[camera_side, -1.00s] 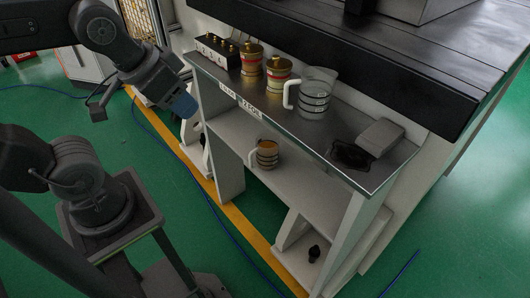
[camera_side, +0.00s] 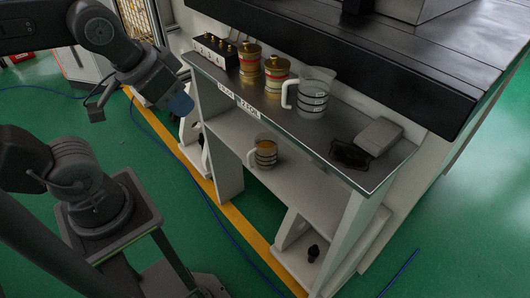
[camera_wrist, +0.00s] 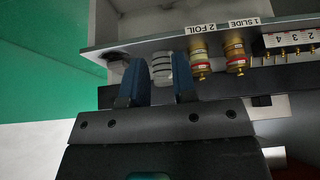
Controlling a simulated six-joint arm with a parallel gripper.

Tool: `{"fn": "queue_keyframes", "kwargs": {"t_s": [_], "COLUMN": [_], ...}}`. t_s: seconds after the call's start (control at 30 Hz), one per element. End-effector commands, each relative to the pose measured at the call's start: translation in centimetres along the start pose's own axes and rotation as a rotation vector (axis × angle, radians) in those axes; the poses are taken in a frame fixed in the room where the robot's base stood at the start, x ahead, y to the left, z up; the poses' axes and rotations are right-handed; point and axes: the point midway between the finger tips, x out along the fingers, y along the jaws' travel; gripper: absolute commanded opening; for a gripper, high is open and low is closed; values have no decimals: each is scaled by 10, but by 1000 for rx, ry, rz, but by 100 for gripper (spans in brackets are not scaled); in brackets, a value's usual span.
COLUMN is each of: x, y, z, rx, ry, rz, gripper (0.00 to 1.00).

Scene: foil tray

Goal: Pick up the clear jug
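The clear jug (camera_side: 314,94) stands upright on the steel top shelf of the bench, its white handle facing left. It has dark bands and looks empty. In the wrist view the jug (camera_wrist: 161,66) appears between my two blue fingers, farther off. My gripper (camera_side: 181,104) is left of the bench in the side view, well apart from the jug. The fingers (camera_wrist: 159,76) are open with nothing held. A similar small jug with brown contents (camera_side: 264,152) stands on the lower shelf.
Two gold-lidded tins (camera_side: 276,75) stand just left of the jug, and a black numbered terminal box (camera_side: 215,52) lies beyond them. A dark crumpled piece (camera_side: 349,154) and a grey block (camera_side: 379,136) lie to the right. A dark ledge (camera_side: 400,78) overhangs behind the shelf.

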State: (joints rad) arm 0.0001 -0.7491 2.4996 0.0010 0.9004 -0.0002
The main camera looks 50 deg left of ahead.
Motion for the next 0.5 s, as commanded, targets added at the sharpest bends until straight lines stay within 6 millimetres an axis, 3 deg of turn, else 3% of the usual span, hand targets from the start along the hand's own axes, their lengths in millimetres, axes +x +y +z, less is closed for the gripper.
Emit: {"fn": "queue_keyframes", "kwargs": {"t_s": [0.17, 0.5], "x": [12, 76], "y": [-4, -28], "z": [-2, -15], "rx": [48, 323], "ry": [-92, -491], "rz": [-41, -311], "gripper": [26, 26]}}
